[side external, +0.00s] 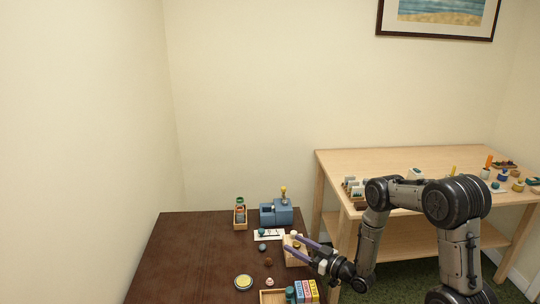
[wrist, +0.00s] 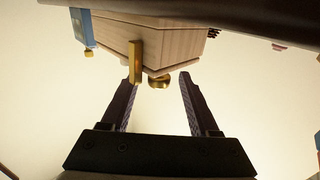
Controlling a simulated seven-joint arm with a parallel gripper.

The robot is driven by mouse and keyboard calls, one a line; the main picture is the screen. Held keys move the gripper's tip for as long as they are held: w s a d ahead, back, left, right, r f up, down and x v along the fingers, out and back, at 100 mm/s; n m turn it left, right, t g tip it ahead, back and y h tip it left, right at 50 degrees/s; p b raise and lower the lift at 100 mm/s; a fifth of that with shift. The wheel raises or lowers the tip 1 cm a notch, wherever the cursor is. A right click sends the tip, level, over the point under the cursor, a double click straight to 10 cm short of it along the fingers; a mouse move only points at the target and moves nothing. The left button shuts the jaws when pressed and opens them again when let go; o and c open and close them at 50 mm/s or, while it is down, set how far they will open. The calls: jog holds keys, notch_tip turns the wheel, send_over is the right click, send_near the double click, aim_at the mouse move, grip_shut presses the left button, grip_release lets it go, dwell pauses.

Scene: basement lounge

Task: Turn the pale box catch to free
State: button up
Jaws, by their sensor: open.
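The pale wooden box (side external: 292,257) stands near the right edge of the dark table in the side view. In the wrist view the box (wrist: 170,40) hangs from the top of the picture. An upright brass bar (wrist: 136,62) and a round brass knob (wrist: 159,82) show on its near side; I cannot tell which is the catch or how it is set. My gripper (wrist: 160,79) is open, with the knob between its fingertips. The left fingertip is close to the bar's lower end; contact is unclear.
A blue block device (side external: 276,214) and a small wooden tray (side external: 240,226) stand behind. A round yellow-rimmed dish (side external: 243,282), small balls and coloured boxes (side external: 306,291) lie nearer. The dark table's left part (side external: 185,255) is clear. A light table (side external: 335,164) stands behind my arm.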

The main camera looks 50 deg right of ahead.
jog(key=s, duration=1.3)
jog(key=w+a+r+n+y, duration=0.3)
jog(key=w+r+n+y, duration=0.45)
jog(key=w+r, duration=0.75)
jog(key=w+a+r+n+h, duration=0.1)
jog(key=a+r+h, duration=0.1)
jog(key=r, duration=0.7)
jog(key=w+a+r+n+h, duration=0.1)
jog(key=a+r+h, duration=0.1)
jog(key=r, duration=0.7)
jog(key=shift+a+g, duration=0.3)
jog(key=shift+a, duration=0.6)
